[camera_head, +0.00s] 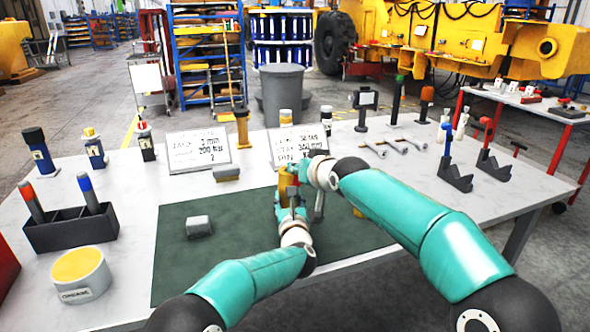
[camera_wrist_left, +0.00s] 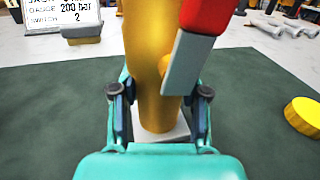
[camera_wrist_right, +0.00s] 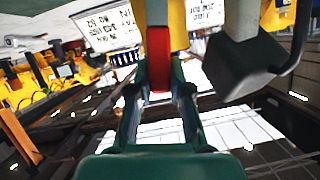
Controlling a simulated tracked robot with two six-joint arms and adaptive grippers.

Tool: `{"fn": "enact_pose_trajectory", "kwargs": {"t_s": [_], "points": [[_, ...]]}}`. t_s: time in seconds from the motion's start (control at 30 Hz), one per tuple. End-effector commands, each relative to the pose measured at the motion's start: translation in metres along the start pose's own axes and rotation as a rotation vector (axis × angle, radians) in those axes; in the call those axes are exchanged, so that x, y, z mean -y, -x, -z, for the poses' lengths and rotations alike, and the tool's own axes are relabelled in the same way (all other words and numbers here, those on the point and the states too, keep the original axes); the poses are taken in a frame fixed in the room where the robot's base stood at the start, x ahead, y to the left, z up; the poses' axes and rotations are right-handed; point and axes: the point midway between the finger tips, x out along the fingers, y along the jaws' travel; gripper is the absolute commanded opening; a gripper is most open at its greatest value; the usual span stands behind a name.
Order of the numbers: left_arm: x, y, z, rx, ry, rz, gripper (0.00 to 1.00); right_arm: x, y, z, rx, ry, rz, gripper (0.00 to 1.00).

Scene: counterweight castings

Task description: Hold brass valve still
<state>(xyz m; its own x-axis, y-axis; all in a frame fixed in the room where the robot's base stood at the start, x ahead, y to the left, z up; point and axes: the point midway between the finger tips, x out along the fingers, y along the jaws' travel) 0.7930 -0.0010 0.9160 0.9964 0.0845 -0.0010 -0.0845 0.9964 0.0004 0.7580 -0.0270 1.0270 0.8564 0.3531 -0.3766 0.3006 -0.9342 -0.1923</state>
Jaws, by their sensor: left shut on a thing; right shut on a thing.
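The brass valve (camera_head: 287,180) stands upright on a pale base on the green mat (camera_head: 225,265), partly hidden by my arms in the head view. In the left wrist view its brass body (camera_wrist_left: 150,60) fills the middle. My left gripper (camera_wrist_left: 160,100) is shut on the body, a finger on each side, low above the base. A red part with a flat grey piece (camera_wrist_left: 187,62) sits at the valve's upper right. In the right wrist view my right gripper (camera_wrist_right: 159,90) is shut on a red handle (camera_wrist_right: 158,58), with brass-yellow behind it.
A grey block (camera_head: 199,226) lies on the mat to the left. A yellow disc (camera_wrist_left: 303,115) lies right of the valve. Two sign plates (camera_head: 197,150) stand behind. A dark holder (camera_head: 72,228) and a yellow-topped round tub (camera_head: 81,274) are at the left. The mat's front left is clear.

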Motion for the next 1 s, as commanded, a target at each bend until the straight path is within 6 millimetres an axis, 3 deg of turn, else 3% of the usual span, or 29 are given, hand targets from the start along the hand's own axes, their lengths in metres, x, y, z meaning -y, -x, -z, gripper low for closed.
{"fn": "enact_pose_trajectory", "kwargs": {"t_s": [0.57,1.0], "points": [[-0.001,0.0,-0.001,0.001,0.003,-0.002,0.0,-0.04,-0.004,-0.012,0.005,-0.447,0.178,0.0],[-0.001,0.0,-0.001,0.001,0.003,-0.003,0.0,-0.064,-0.013,-0.032,0.005,-0.832,0.337,0.0]]}}
